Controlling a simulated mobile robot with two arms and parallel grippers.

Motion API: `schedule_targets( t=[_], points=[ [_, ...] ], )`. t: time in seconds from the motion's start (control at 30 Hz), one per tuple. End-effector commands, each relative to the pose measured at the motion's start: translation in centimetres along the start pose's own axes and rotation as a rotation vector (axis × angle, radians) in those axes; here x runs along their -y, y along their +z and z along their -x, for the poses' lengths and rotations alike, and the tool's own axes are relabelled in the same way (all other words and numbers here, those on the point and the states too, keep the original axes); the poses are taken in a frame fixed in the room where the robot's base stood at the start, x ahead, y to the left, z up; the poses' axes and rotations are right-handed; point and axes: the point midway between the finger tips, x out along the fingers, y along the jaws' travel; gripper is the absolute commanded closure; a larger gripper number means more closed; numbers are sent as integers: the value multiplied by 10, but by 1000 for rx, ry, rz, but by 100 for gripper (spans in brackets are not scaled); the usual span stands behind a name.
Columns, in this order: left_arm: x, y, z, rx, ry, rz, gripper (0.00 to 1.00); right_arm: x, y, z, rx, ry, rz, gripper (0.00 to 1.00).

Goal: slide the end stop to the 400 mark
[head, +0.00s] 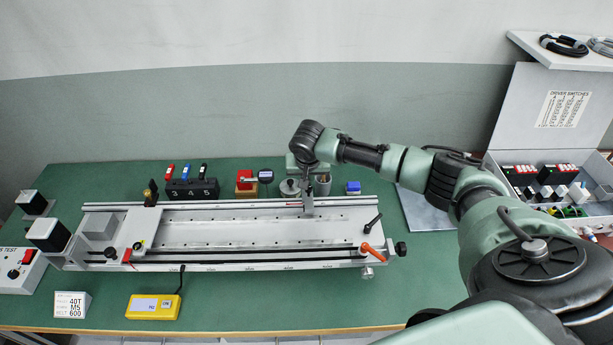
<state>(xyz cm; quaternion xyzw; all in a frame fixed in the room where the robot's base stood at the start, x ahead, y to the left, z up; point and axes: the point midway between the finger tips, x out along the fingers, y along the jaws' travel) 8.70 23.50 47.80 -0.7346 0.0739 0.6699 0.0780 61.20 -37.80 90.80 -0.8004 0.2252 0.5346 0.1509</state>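The gantry (250,216) is a long silver frame lying across the green table, with rails along its back and front. A small black and brass upright piece (151,194) stands on the back rail near its left end; it may be the end stop, but I cannot be sure. My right gripper (307,208) points down at the back rail, right of the middle. Its fingers look narrow and close together, and I cannot tell whether they hold anything. My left gripper is out of view.
A black holder (192,188) with coloured tools, a red block (245,180) and a blue box (353,187) stand behind the gantry. A yellow meter (153,307) and a label card (71,304) lie in front. An orange lever (373,252) sticks up at the right end.

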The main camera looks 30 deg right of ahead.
Motion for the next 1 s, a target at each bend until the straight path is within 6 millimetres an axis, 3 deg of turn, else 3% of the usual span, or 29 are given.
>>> schedule_targets(
  t=[0.07, 0.3, 0.4, 0.77, 1.0],
  points=[
    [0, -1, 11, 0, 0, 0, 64, -4, -1, 3, 2, 4, -2, 100],
    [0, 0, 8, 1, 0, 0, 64, -4, -1, 0, -1, 3, -1, 100],
    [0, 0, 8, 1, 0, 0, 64, -4, -1, 0, -1, 3, -1, 71],
    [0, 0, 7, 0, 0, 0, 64, -3, 0, 3, 0, 1, -1, 71],
    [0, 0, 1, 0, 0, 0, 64, -3, 0, 36, -2, -1, 0, 71]
  ],
)
